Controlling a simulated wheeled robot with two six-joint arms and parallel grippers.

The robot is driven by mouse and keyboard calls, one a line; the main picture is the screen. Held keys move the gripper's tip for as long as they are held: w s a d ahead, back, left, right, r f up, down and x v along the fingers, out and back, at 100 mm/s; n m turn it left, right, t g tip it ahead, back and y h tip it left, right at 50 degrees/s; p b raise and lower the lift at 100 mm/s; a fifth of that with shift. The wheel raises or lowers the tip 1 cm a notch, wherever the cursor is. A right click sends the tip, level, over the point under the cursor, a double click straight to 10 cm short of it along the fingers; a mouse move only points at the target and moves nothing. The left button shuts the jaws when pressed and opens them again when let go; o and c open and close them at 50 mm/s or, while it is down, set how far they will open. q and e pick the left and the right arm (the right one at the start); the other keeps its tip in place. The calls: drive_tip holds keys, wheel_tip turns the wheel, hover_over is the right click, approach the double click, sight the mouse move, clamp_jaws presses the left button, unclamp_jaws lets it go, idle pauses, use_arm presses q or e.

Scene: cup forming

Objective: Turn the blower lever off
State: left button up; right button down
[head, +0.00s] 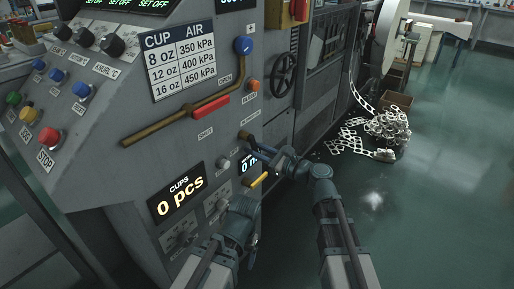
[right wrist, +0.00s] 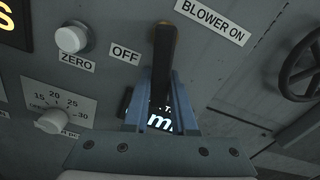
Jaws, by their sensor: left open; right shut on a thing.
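The blower lever, a dark handle (right wrist: 164,52) on a brass-coloured base, is in the right wrist view between the OFF label (right wrist: 125,54) and the BLOWER ON label (right wrist: 210,20). My right gripper (right wrist: 162,118) has a finger on each side of the handle and is shut on it. In the head view my right gripper (head: 270,157) is at the panel's right edge and hides most of the lever. My left gripper (head: 243,215) is lower, open, in front of the panel beside the cups counter; its fingertips are hard to make out.
The red-handled air lever (head: 210,107) is above on the panel. The ZERO button (right wrist: 71,39) and a dial (right wrist: 55,121) lie left of the lever. A black handwheel (head: 283,75) is to the right. Scrap strips (head: 385,130) lie on the floor; the green floor at right is open.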

drive_tip(key=shift+s+a+f+m, duration=0.1)
drive_tip(key=shift+s+a+m, duration=0.2)
drive_tip(key=shift+m, duration=0.55)
drive_tip(key=shift+s+a+f+m, duration=0.15)
drive_tip(key=shift+s+m, duration=0.2)
drive_tip(key=shift+m, duration=0.5)
drive_tip(key=shift+r, duration=0.1)
drive_tip(key=c, duration=0.7)
unclamp_jaws()
drive_tip(key=v, duration=1.4)
drive_tip(key=shift+a, duration=0.1)
